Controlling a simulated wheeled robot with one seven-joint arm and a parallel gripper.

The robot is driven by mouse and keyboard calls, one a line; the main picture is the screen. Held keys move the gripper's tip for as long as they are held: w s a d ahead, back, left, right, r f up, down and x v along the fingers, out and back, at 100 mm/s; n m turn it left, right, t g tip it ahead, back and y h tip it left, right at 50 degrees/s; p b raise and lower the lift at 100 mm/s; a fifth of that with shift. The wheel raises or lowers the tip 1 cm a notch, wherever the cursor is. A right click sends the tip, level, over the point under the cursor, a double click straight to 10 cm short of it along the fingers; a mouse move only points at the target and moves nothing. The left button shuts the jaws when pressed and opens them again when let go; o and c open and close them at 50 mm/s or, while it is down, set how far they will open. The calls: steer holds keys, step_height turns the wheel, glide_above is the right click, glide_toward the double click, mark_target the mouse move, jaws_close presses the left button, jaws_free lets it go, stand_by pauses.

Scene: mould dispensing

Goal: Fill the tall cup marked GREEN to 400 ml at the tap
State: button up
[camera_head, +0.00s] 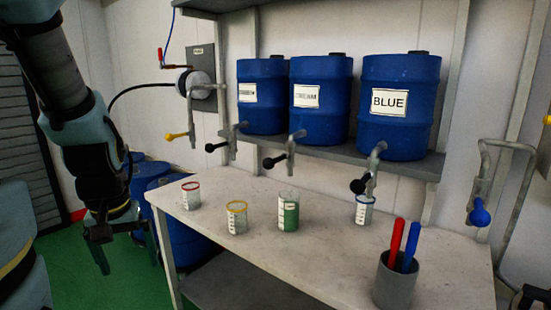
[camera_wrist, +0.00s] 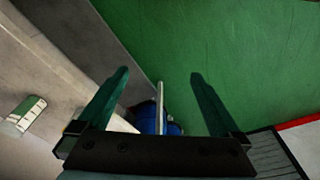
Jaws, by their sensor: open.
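A tall clear cup (camera_head: 288,213) stands upright on the table, with green on its lower part and a white label above; I cannot tell if the green is liquid or marking. The label is too small to read. My gripper (camera_head: 122,252) hangs off the table's left end, apart from the cups. Its two fingers are spread and empty in the wrist view (camera_wrist: 159,75). A cup (camera_wrist: 25,115) shows at that view's left edge; I cannot tell which one. Black-handled taps (camera_head: 283,157) sit below the barrels.
A red-rimmed cup (camera_head: 191,197), a yellow-rimmed cup (camera_head: 237,220) and a small cup (camera_head: 364,212) under the BLUE barrel (camera_head: 398,80) stand on the table (camera_head: 255,258). A grey holder (camera_head: 394,286) has red and blue sticks. A yellow-handled tap (camera_head: 177,135) and blue-handled tap (camera_head: 480,215) flank them.

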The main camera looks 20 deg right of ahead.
stand_by(0.5)
